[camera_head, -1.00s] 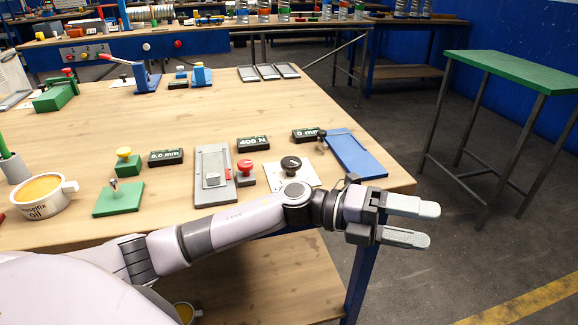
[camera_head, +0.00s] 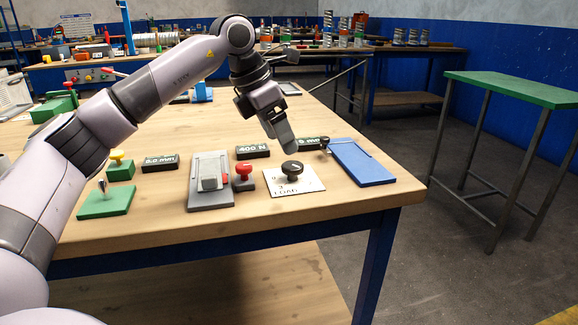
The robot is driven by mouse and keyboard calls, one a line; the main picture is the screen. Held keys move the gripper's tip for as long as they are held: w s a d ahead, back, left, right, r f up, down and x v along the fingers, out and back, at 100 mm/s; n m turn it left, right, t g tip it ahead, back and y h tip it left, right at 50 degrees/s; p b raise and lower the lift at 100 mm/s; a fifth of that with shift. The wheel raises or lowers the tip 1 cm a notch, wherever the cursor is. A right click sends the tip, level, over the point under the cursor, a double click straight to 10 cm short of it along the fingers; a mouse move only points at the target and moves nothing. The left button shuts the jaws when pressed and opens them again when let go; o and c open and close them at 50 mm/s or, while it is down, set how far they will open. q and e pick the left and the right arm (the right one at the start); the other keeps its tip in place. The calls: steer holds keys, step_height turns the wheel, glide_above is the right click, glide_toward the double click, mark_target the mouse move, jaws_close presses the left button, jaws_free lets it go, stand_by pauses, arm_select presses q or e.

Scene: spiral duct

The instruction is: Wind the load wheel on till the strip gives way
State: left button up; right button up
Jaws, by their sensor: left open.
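The load wheel (camera_head: 292,168) is a small black knob on a white plate (camera_head: 277,187) marked "LOAD", near the table's front right. My left gripper (camera_head: 286,146) is open and points down just above and behind the knob. I see no contact, though one finger largely hides the other. A grey fixture (camera_head: 210,196) with a pale grey block and a red edge lies left of the plate. I cannot make out the strip there for certain. A black display (camera_head: 253,151) behind it reads "400 N". My right gripper is out of view.
A red mushroom button (camera_head: 243,170) stands between fixture and plate. A green block with a yellow button (camera_head: 119,166) and a green plate (camera_head: 105,202) are left. The wooden front strip is clear.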

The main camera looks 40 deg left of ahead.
mark_target(291, 165)
arm_select(q)
steer(key=x, duration=0.3)
steer(key=b+x, duration=0.1)
steer(key=x, duration=0.2)
steer(key=shift+w+a+f, duration=0.15)
steer(key=shift+f, duration=0.25)
steer(key=shift+c, duration=0.3)
steer(key=c, duration=1)
